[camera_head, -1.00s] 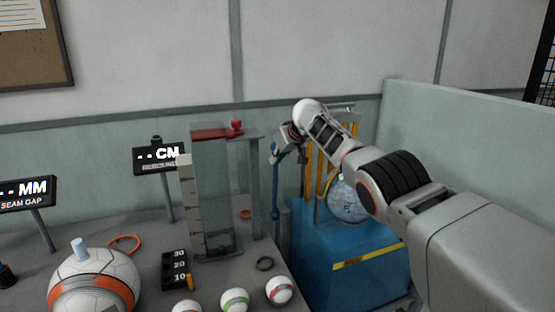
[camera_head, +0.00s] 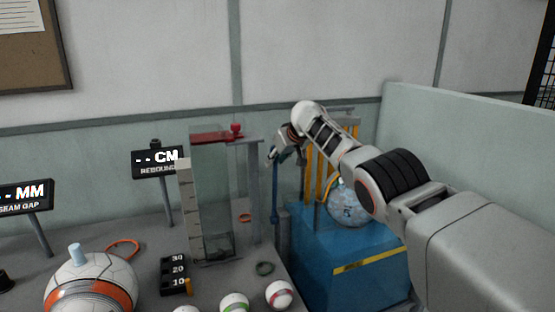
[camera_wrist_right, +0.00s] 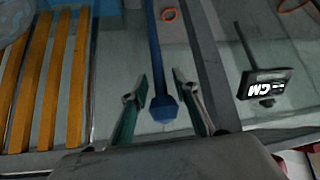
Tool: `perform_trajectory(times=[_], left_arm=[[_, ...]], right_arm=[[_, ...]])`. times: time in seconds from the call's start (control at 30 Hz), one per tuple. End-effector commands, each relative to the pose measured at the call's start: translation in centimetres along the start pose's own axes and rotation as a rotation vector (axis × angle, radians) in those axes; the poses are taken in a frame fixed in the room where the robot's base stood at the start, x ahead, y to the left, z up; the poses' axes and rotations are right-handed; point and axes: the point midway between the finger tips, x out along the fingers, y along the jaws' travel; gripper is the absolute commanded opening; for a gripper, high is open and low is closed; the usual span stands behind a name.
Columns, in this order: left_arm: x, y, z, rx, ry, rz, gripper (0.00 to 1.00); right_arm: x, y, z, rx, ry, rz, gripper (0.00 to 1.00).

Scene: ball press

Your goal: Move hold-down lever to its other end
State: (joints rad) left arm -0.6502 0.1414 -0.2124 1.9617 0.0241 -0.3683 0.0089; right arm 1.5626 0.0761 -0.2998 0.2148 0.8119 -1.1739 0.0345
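The hold-down lever is a thin blue bar (camera_head: 275,196) standing near upright at the left side of the blue press (camera_head: 335,245). In the right wrist view the lever (camera_wrist_right: 155,55) runs between my fingers and ends in a wider blue knob (camera_wrist_right: 165,107). My right gripper (camera_head: 279,155) is at the lever's top end, and partly hides it. In the right wrist view its two fingers (camera_wrist_right: 160,78) stand apart on either side of the lever, with gaps visible beside the bar. A patterned ball (camera_head: 347,208) sits in the press, partly behind my arm. My left gripper is not in view.
A clear rebound column with a red top (camera_head: 216,136) stands close left of the lever. A CM display (camera_head: 158,160), an MM display (camera_head: 25,196), a large orange-banded ball (camera_head: 92,285) and several small balls are further left. A pale green partition (camera_head: 460,135) bounds the right.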

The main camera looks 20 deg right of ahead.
Motion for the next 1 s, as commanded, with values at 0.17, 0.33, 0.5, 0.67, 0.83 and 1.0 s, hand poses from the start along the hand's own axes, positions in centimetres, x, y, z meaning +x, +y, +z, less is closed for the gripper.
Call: perform_trajectory(times=[0.17, 0.33, 0.5, 0.67, 0.83, 1.0], left_arm=[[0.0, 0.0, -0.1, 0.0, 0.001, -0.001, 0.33], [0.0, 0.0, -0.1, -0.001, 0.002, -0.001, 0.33], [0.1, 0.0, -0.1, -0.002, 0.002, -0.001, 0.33], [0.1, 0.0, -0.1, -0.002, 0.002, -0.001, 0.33], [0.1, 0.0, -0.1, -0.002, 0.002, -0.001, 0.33], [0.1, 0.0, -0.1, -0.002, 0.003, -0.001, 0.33]], right_arm=[[-0.1, 0.0, 0.0, -0.001, -0.001, -0.003, 0.29], [-0.6, 0.0, -0.1, 0.001, -0.001, -0.006, 0.29], [-1.4, -0.1, 0.0, 0.0, -0.002, -0.006, 0.29], [-2.5, 0.0, 0.1, -0.002, 0.0, 0.001, 0.29], [-4.4, -0.1, 0.1, -0.002, 0.001, -0.001, 0.29], [-6.8, 0.0, 0.0, -0.001, 0.002, -0.001, 0.29]])
